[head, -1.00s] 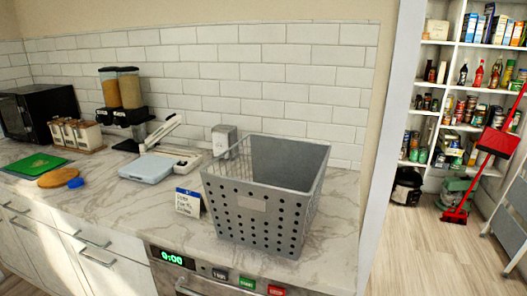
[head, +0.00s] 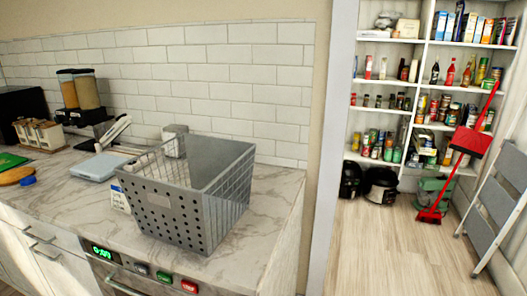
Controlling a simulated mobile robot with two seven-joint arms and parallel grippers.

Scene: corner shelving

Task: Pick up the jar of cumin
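I cannot single out the jar of cumin. Small jars and bottles (head: 378,101) stand on a middle shelf of the pantry shelving at the right, and more jars and cans (head: 378,146) stand on the shelf below. They are too small to read. Neither of my grippers shows in the head view.
A grey basket (head: 190,210) stands on the marble counter (head: 60,205) at the left. A wall end (head: 333,150) separates the counter from the pantry. A red broom and dustpan (head: 470,140) and a folded step stool (head: 492,205) stand at the right. The wooden floor (head: 385,250) between is clear.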

